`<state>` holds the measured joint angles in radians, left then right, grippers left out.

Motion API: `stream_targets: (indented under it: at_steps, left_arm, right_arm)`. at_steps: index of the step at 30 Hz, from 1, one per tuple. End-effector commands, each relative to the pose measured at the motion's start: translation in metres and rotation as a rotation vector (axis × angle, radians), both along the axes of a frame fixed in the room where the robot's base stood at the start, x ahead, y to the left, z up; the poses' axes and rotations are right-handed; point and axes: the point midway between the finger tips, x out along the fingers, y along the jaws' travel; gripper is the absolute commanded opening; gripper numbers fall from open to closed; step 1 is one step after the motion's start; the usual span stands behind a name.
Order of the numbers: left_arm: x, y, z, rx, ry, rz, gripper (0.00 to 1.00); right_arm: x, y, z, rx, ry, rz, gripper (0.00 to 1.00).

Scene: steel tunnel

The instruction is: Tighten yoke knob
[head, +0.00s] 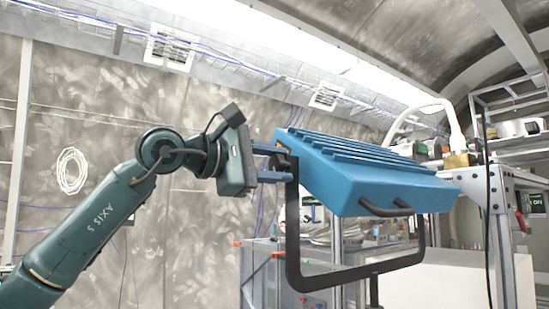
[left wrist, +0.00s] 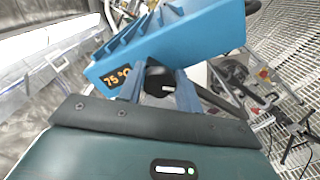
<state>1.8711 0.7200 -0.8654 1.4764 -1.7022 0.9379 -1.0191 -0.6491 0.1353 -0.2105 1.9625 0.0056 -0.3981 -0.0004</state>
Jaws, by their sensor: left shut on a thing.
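A blue ribbed housing (head: 375,180) with a dark handle on its front sits in a black U-shaped yoke (head: 293,240). The black yoke knob (head: 284,162) is at the housing's left side, by the top of the yoke arm. My left gripper (head: 275,163) comes in from the left, with its blue fingers shut on the knob. In the left wrist view the knob (left wrist: 160,86) lies between the two fingers, partly hidden by them. The housing's end (left wrist: 118,72) there shows an orange "75°" readout. My right gripper is not in view.
A metal frame with a work surface (head: 497,175) and a bent white pipe (head: 452,118) stands to the right. A coiled white cable (head: 72,170) hangs on the left wall.

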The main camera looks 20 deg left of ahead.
Motion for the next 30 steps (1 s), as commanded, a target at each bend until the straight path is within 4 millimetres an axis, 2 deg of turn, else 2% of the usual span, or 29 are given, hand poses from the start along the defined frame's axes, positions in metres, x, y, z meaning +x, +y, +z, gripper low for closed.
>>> stream_targets:
  at_steps: [12,30]
  left_arm:
    - [-0.0003,0.0001,-0.0003,0.204,-0.160,0.000,0.12]
    - [-0.0003,-0.0002,-0.0009,0.256,-0.201,0.000,0.12]
  right_arm:
    - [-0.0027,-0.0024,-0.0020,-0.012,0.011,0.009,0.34]
    - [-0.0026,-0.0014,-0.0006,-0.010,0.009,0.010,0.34]
